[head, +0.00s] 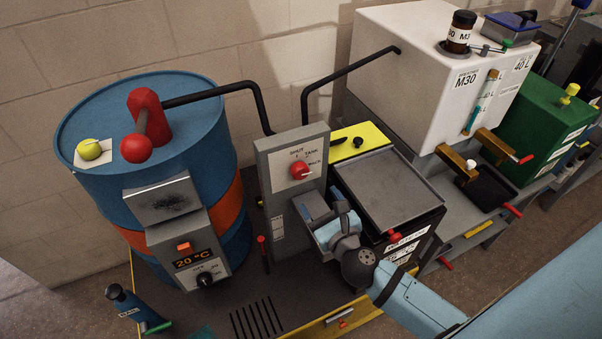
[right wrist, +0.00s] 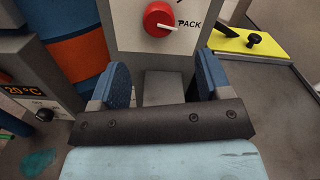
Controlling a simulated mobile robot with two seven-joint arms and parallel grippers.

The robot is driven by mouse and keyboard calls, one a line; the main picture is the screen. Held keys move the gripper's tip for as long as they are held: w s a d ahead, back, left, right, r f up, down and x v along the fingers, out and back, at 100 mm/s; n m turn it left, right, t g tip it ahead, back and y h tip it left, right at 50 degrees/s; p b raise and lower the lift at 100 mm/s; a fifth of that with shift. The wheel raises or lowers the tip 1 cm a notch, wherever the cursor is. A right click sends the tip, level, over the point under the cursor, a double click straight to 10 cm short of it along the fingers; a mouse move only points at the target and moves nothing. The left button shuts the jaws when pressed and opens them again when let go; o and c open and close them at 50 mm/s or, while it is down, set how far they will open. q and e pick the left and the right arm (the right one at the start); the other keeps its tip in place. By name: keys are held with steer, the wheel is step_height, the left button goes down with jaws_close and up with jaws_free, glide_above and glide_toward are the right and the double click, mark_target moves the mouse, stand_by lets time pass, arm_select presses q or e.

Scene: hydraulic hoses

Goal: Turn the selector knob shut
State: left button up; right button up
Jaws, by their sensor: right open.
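The selector knob (head: 299,169) is a round red knob on an upright grey panel (head: 277,185) with SHUT, TANK and PACK labels. It also shows at the top of the right wrist view (right wrist: 158,20), where its white pointer line points right, towards PACK. My right gripper (head: 326,208) is just below and in front of the panel face, apart from the knob. In the right wrist view its two blue-padded fingers (right wrist: 165,82) stand wide apart with nothing held between them, and the knob is beyond and above them. My left gripper is not in view.
A blue drum (head: 88,185) with an orange band and a red lever stands left of the panel. A black-sided box with a grey top (head: 388,185) and a yellow plate (head: 372,139) are right of it. A white M30 tank (head: 420,60) stands behind. Black hoses run above.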

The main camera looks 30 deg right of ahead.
mark_target(303, 175)
steer(key=w, duration=0.9)
steer(key=shift+w+d+p, duration=0.15)
steer(key=shift+d+p, duration=0.1)
steer(key=shift+p, duration=0.05)
steer(key=c, duration=0.9)
